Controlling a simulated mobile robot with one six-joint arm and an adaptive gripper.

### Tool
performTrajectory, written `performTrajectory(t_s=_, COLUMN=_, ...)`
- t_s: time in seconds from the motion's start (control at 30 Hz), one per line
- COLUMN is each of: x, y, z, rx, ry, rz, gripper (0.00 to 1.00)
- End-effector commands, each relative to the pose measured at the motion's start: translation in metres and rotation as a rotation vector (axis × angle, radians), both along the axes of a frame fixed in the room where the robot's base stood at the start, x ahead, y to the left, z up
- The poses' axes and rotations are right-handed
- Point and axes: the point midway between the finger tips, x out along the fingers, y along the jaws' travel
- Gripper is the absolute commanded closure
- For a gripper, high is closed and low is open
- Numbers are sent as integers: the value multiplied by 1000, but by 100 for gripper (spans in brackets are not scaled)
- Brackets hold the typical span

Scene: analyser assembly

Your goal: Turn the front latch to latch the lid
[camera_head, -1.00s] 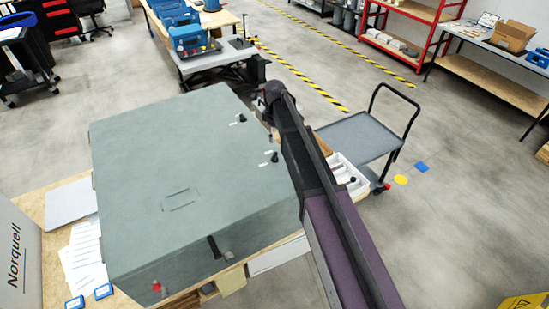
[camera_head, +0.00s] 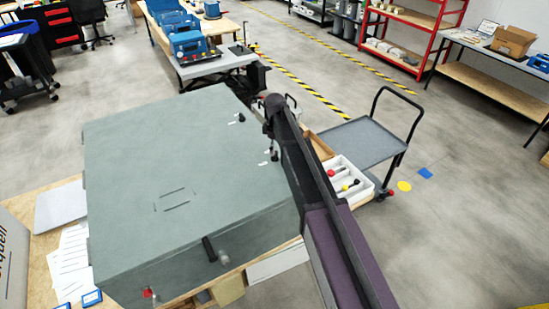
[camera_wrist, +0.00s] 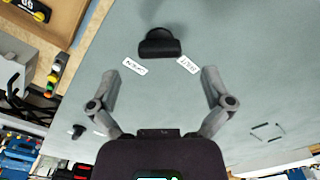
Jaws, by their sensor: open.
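The grey-green analyser lid (camera_head: 140,170) lies closed, filling the left of the head view. Two black latch knobs stand along its right edge: a far one (camera_head: 240,117) and a near, front one (camera_head: 273,156), beside my arm. In the wrist view a black latch knob (camera_wrist: 159,44) sits between two white labels, too small to read surely. My gripper (camera_wrist: 161,78) is open and empty, its fingers spread either side of the knob's line, the knob just beyond the tips. The other knob (camera_wrist: 78,130) shows at lower left. In the head view my arm hides the fingers.
A black handle (camera_head: 209,248) projects from the analyser's front. A white tray (camera_head: 352,182) with coloured pieces lies right of my arm. A grey trolley (camera_head: 360,143) stands beyond it. Papers (camera_head: 72,262) lie on the bench at left. The lid top is otherwise clear.

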Motion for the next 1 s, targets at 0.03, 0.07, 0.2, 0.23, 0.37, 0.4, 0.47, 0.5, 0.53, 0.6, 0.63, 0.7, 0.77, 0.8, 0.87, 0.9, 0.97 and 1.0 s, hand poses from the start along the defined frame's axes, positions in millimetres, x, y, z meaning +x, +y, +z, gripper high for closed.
performTrajectory(t_s=0.03, x=0, y=0, z=-8, rx=0, ry=0, rz=0, gripper=0)
performTrajectory(t_s=0.07, x=0, y=0, z=-10, rx=0, ry=0, rz=0, gripper=0)
performTrajectory(t_s=0.2, x=0, y=0, z=-20, rx=0, ry=0, rz=0, gripper=0)
performTrajectory(t_s=0.23, x=0, y=0, z=-22, rx=0, ry=0, rz=0, gripper=0)
performTrajectory(t_s=0.37, x=0, y=0, z=-29, rx=0, ry=0, rz=0, gripper=0)
performTrajectory(t_s=0.4, x=0, y=0, z=-30, rx=0, ry=0, rz=0, gripper=0)
performTrajectory(t_s=0.47, x=0, y=0, z=-32, rx=0, ry=0, rz=0, gripper=0)
performTrajectory(t_s=0.5, x=0, y=0, z=-33, rx=0, ry=0, rz=0, gripper=0)
performTrajectory(t_s=0.53, x=0, y=0, z=-34, rx=0, ry=0, rz=0, gripper=0)
performTrajectory(t_s=0.6, x=0, y=0, z=-34, rx=0, ry=0, rz=0, gripper=0)
performTrajectory(t_s=0.63, x=0, y=0, z=-34, rx=0, ry=0, rz=0, gripper=0)
performTrajectory(t_s=0.7, x=0, y=0, z=-34, rx=0, ry=0, rz=0, gripper=0)
performTrajectory(t_s=0.77, x=0, y=0, z=-34, rx=0, ry=0, rz=0, gripper=0)
performTrajectory(t_s=0.8, x=0, y=0, z=-34, rx=0, ry=0, rz=0, gripper=0)
performTrajectory(t_s=0.87, x=0, y=0, z=-34, rx=0, ry=0, rz=0, gripper=0)
performTrajectory(t_s=0.9, x=0, y=0, z=-34, rx=0, ry=0, rz=0, gripper=0)
performTrajectory(t_s=0.97, x=0, y=0, z=-34, rx=0, ry=0, rz=0, gripper=9)
performTrajectory(t_s=1.0, x=0, y=0, z=-34, rx=0, ry=0, rz=0, gripper=21)
